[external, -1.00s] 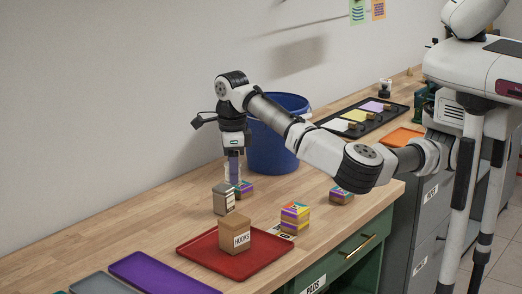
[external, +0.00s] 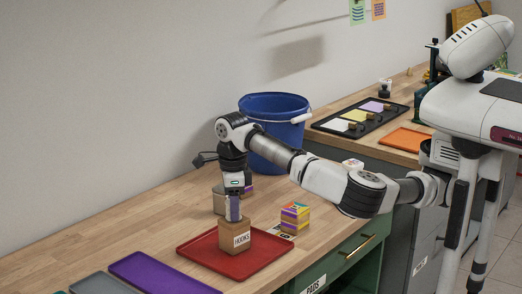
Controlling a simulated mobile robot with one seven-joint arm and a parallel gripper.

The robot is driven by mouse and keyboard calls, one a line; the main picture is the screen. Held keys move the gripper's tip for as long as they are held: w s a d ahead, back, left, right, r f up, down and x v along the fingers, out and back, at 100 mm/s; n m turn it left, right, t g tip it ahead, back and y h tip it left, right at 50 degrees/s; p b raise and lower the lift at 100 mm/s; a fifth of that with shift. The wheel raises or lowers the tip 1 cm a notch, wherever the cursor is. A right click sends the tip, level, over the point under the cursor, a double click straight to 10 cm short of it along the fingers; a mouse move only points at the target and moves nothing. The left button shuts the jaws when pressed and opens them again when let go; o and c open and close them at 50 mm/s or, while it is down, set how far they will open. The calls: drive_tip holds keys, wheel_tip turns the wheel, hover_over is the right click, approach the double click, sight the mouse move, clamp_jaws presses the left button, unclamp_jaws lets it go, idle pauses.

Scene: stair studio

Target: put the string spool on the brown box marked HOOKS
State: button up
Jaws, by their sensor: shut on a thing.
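The brown box marked HOOKS (external: 234,239) stands upright on a red tray (external: 263,262) on the wooden bench. My gripper (external: 233,212) points straight down, directly over the top of this box. It is shut on a small blue-grey thing (external: 233,208), which seems to be the string spool. The fingers hide part of it. Its lower end is at or just over the box top; I cannot tell whether they touch.
A second box (external: 218,201) stands just behind my gripper, partly hidden. Colourful stacked boxes (external: 295,218) stand to the right. A blue bucket (external: 277,130) is behind my arm. A purple tray (external: 160,272) lies at front left.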

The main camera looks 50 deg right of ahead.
drive_tip(key=shift+r, duration=0.1)
drive_tip(key=o, duration=1)
drive_tip(key=shift+f, duration=0.2)
drive_tip(key=shift+r, duration=0.1)
wheel_tip(320, 180, up, 12)
drive_tip(key=shift+r+p, duration=0.1)
drive_tip(key=shift+p, duration=0.2)
drive_tip(key=shift+w, duration=0.1)
